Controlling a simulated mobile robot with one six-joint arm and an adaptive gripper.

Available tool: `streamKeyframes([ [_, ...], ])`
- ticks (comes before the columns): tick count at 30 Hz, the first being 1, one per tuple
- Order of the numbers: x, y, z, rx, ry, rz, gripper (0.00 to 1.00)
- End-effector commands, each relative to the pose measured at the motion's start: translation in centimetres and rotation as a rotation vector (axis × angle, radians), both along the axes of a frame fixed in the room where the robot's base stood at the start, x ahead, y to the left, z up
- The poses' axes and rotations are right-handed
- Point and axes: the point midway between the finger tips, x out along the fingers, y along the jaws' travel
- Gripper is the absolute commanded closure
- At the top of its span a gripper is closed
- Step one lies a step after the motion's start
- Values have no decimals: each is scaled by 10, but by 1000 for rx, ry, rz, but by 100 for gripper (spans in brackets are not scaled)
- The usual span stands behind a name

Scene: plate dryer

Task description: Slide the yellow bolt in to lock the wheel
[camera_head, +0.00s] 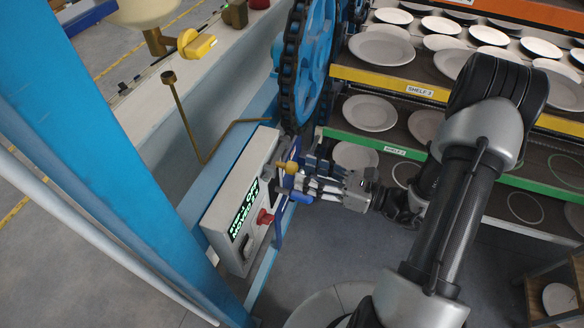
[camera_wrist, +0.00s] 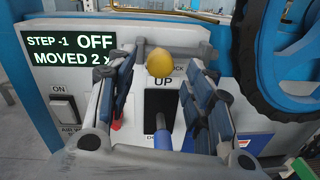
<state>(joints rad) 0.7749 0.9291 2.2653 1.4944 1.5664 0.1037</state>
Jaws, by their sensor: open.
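The yellow bolt's round knob (camera_head: 289,168) is at the upper right of the grey control box, and it also shows in the wrist view (camera_wrist: 159,62) above the word "UP". My gripper (camera_head: 300,178) is open at the box front. In the wrist view its fingers (camera_wrist: 161,75) stand left and right of the knob, with visible gaps; I cannot tell whether either touches it. The bolt's shaft is hidden behind the knob. The blue wheel (camera_head: 306,60) with its dark chain rim stands behind the box, and at the right in the wrist view (camera_wrist: 307,60).
A blue lever (camera_wrist: 163,141) sticks out below the knob, close between my fingers. The control box (camera_head: 225,207) has a green display reading "OFF", a red button (camera_head: 265,217) and a switch. Plate shelves (camera_head: 392,83) stand at the right. A yellow valve handle (camera_head: 199,45) is upper left.

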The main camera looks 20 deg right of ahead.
Motion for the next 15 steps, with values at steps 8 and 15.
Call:
streamKeyframes([
  [8, 27, 33, 0, 0, -1, 3, 53],
  [15, 33, 40, 0, 0, -1, 0, 53],
])
